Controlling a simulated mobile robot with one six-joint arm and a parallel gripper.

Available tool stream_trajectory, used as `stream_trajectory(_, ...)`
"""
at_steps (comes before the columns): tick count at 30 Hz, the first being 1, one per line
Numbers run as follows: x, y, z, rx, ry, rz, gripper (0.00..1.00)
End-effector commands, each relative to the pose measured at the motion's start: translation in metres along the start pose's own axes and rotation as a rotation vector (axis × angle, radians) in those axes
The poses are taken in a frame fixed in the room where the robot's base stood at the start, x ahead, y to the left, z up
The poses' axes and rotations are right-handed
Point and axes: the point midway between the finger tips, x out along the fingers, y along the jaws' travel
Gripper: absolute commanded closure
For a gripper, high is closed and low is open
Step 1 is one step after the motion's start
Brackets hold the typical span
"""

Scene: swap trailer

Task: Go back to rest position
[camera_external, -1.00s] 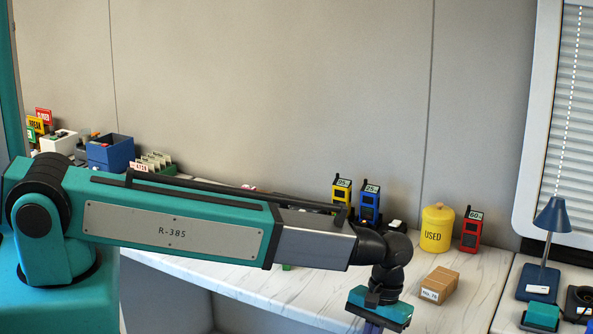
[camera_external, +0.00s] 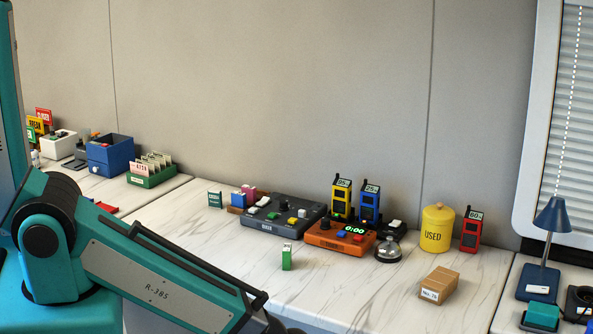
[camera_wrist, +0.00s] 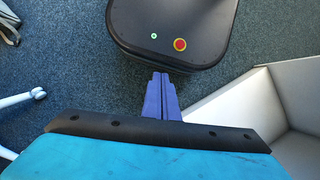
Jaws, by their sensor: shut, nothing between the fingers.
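My gripper (camera_wrist: 159,92) shows in the wrist view with its purple fingers together and nothing between them. It points down over the blue-grey carpet (camera_wrist: 75,70), with a black rounded base (camera_wrist: 172,40) bearing a red button just beyond the fingertips. In the external view my teal arm slopes down to the lower right from its shoulder. Its end and my gripper are outside that picture.
The marble-look desk (camera_external: 190,260) holds a dark console (camera_external: 283,217), an orange timer (camera_external: 340,235), a silver bell (camera_external: 388,250), a yellow USED canister (camera_external: 437,228) and a cardboard box (camera_external: 439,284). A pale panel (camera_wrist: 235,105) stands at right in the wrist view.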

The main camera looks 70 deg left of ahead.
Motion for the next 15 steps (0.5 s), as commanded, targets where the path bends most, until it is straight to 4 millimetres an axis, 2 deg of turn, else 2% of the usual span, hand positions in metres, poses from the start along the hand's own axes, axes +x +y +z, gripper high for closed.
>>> stream_trajectory(1,0.015,-0.004,0.013,0.025,-0.015,-0.005,1.0)
stream_trajectory(6,0.045,-0.013,0.039,0.103,-0.048,-0.016,1.0)
stream_trajectory(10,0.057,-0.017,0.05,0.137,-0.06,-0.019,1.0)
stream_trajectory(15,0.06,-0.018,0.053,0.148,-0.065,-0.02,1.0)
